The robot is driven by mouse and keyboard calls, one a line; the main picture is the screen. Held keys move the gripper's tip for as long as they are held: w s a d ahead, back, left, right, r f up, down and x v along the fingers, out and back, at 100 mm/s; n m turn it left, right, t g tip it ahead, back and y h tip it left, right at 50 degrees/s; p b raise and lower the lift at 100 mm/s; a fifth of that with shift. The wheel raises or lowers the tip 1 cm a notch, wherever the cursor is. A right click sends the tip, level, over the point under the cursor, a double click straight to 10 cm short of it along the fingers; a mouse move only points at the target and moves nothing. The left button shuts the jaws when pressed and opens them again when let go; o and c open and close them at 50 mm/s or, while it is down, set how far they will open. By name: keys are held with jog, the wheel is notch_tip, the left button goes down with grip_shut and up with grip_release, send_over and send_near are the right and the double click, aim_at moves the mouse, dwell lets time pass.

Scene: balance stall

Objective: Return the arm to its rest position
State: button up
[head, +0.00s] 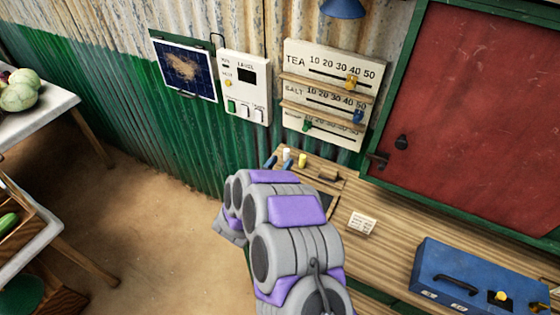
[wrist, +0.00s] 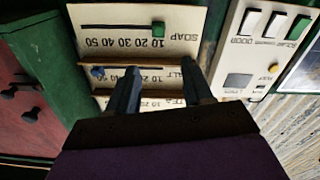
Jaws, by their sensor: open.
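My gripper (wrist: 160,68) is open and empty in the wrist view, its two dark fingers apart in front of the slider board (wrist: 185,20). I cannot tell whether they touch it. The slider board (head: 340,60) hangs on the wall with rows for tea, salt and soap. The yellow tea slider (head: 351,82) and blue salt slider (head: 358,116) are toward the right; the green soap slider (head: 307,125) is at the left.
A white switch panel (head: 245,88) and a dark blue panel (head: 186,68) hang left of the board. The wooden counter (head: 395,235) holds a small card (head: 362,223) and a blue box (head: 480,280). A red shutter (head: 480,110) stands behind.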

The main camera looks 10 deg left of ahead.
jog(key=shift+d, duration=0.1)
dwell(0.3)
jog(key=w+a+r+g+y, duration=0.1)
jog(key=a+r+g+y, duration=0.35)
jog(key=r+y, duration=0.2)
jog(key=s+d+r+n+g+y, duration=0.2)
jog(key=s+r+n+g+y, duration=0.15)
jog(key=s+r, duration=0.3)
jog(key=s+d+m+g+h, duration=0.1)
jog(key=s+d+g, duration=0.2)
jog(key=s+d, duration=0.7)
jog(key=s+d+r+m+g+h, duration=0.1)
jog(key=s+d+g, duration=0.3)
jog(key=s+d, duration=0.6)
jog(key=s+d+r+m+g+h+b, duration=0.1)
jog(key=s+d+g+h, duration=0.2)
jog(key=s+d, duration=0.7)
jog(key=s+g, duration=0.1)
jog(key=s, duration=0.5)
jog(key=shift+s+d+r, duration=0.15)
jog(key=shift+s+d, duration=0.2)
jog(key=shift+d, duration=0.05)
